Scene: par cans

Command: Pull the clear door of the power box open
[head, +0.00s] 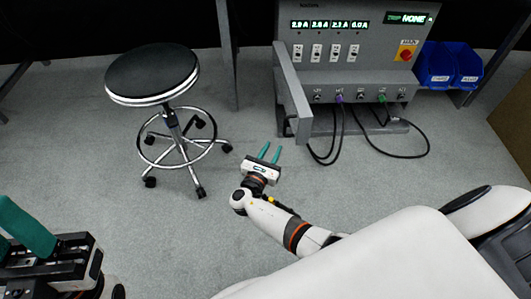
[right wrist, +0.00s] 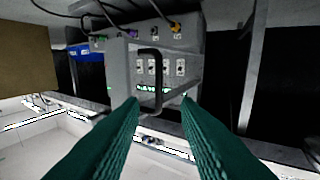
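The power box (head: 350,75) is grey, with lit readouts and a row of switches; it also shows, upside down, in the right wrist view (right wrist: 190,40). Its door (head: 291,92) has a grey frame and stands out from the box's left side toward me. The clear pane is hard to make out. In the right wrist view, the door frame (right wrist: 118,70) is beside a black U-shaped handle (right wrist: 158,75). My right gripper (head: 270,152) is open and empty, short of the door and apart from it. My left gripper (head: 28,228) is at the lower left, partly cut off.
A round black stool (head: 152,72) stands left of the box. Blue bins (head: 448,65) sit at its right. Black cables (head: 390,155) hang from the sockets below. A brown panel (head: 513,120) stands at the far right. The floor between stool and box is clear.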

